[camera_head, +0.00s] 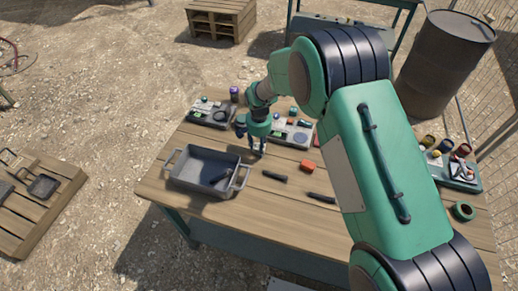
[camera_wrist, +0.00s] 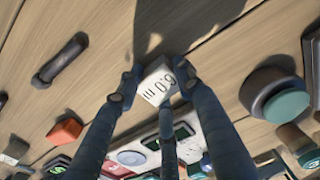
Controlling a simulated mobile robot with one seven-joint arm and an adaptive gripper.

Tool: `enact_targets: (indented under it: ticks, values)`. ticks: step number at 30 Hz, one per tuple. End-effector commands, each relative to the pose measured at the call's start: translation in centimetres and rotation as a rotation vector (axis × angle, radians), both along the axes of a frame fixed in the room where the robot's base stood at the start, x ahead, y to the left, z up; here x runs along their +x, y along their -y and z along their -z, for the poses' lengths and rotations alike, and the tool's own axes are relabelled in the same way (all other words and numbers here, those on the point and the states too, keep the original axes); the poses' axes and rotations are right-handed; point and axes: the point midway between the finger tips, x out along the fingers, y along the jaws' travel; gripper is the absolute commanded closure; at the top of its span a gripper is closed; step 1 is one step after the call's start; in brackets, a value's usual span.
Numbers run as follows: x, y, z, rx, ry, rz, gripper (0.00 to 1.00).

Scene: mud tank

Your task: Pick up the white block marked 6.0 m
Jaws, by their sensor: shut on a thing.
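The white block marked 6.0 m (camera_wrist: 157,84) shows in the wrist view between the two dark fingertips of my gripper (camera_wrist: 155,84). The fingers press on it from both sides, and its printed face is turned to the camera. In the head view my gripper (camera_head: 257,150) points down over the wooden table (camera_head: 262,216), just right of the grey tray's far corner. The block is too small or hidden to make out there. I cannot tell for sure whether it is clear of the tabletop.
The grey tray (camera_head: 187,184) with handles stands left on the table and holds a dark object. Two dark bars (camera_head: 274,176) (camera_head: 321,197) and a red-orange block (camera_head: 307,167) lie to the right. Panels with knobs (camera_head: 293,132) (camera_head: 213,112) stand behind. A green ring (camera_head: 463,211) lies far right.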

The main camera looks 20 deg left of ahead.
Motion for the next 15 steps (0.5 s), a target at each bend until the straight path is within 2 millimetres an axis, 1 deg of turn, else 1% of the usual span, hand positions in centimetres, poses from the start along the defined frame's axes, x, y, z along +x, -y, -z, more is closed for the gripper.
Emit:
enact_targets:
  ticks: [8,11,15]
  values:
    - [0.0,0.0,-0.6,0.000,0.000,0.000,0.88]
    - [0.0,0.0,-1.3,0.000,0.000,0.000,0.88]
    - [0.1,0.0,-3.1,0.001,0.002,0.000,0.88]
